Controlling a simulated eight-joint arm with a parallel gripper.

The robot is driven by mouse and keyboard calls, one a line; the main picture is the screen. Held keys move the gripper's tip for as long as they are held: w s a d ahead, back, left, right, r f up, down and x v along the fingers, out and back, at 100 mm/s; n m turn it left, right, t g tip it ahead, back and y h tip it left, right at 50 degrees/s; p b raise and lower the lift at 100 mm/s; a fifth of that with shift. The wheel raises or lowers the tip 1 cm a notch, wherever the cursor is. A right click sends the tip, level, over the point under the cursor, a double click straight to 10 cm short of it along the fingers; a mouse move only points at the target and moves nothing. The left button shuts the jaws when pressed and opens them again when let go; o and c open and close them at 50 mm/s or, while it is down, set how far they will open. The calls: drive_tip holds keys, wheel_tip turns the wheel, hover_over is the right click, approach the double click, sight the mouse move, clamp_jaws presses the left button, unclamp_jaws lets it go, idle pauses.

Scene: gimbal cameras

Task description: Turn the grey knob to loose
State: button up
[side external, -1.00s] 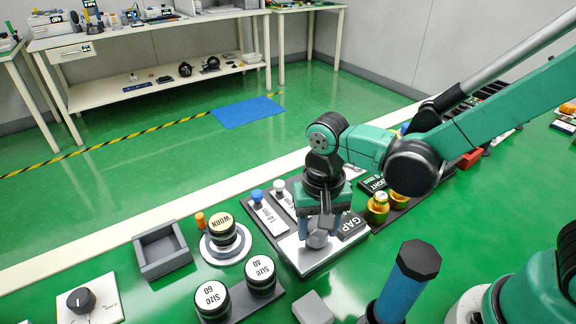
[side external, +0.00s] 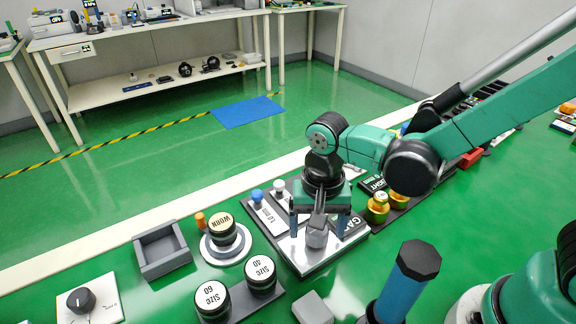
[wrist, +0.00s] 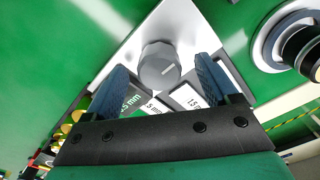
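The grey knob (side external: 317,238) stands on a silver-white plate (side external: 303,262) on the bench, below my gripper (side external: 318,230). My gripper (wrist: 163,62) is open, with one blue-grey finger on each side of the knob. A gap shows between the knob and each finger in the wrist view. I cannot read any loose marking by the knob. A GAP label (side external: 352,226) beside it is partly hidden by a finger.
Gold parts (side external: 378,206) are close on the right.

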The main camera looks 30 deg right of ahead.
drive_tip(key=shift+r, duration=2.85)
